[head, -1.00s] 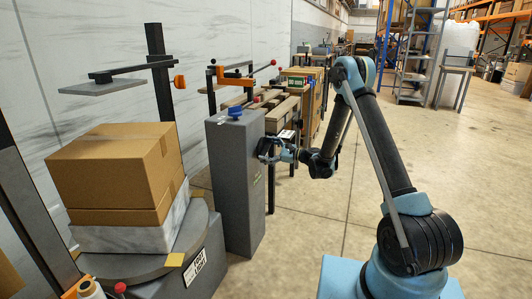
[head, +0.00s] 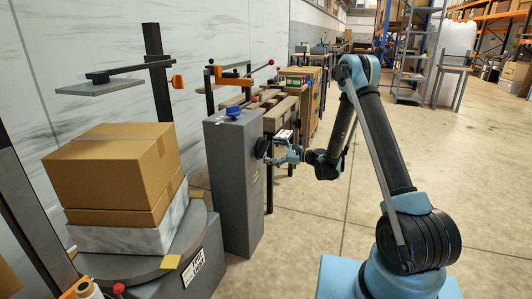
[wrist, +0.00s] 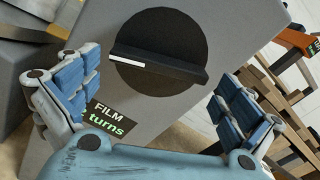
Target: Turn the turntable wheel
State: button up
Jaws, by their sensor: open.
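A grey cabinet (head: 236,195) has a dark round dial with a raised bar handle (wrist: 158,65) on its side. One end of the bar carries a white strip. A label below the dial reads "FILM turns" (wrist: 107,118). In the head view the dial (head: 262,147) shows edge-on near the cabinet's top. My gripper (head: 277,153) is open and empty, facing the dial and a little apart from it. In the wrist view its fingers lie to either side, below the dial.
A blue knob (head: 233,112) sits on top of the cabinet. Behind it stand an orange clamp device (head: 235,80) and stacked pallets (head: 290,95). Cardboard boxes (head: 110,165) are piled at left. The floor to the right (head: 460,190) is clear.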

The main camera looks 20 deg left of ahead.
jog(key=d, duration=0.8)
jog(key=shift+s, duration=0.3)
jog(key=s+d+r+n+h, duration=0.8)
jog(key=s+d+r, duration=0.55)
jog(key=d, duration=0.45)
jog(key=s+d+f+n+h, duration=0.3)
jog(key=s+d+h, duration=0.2)
jog(key=s+d, duration=0.7)
jog(key=s+d+f+n+h, duration=0.3)
jog(key=s+d+h, duration=0.2)
jog(key=s+d, duration=0.7)
jog(key=s, duration=0.3)
jog(key=shift+s+f+t, duration=0.3)
jog(key=shift+s+f, duration=0.1)
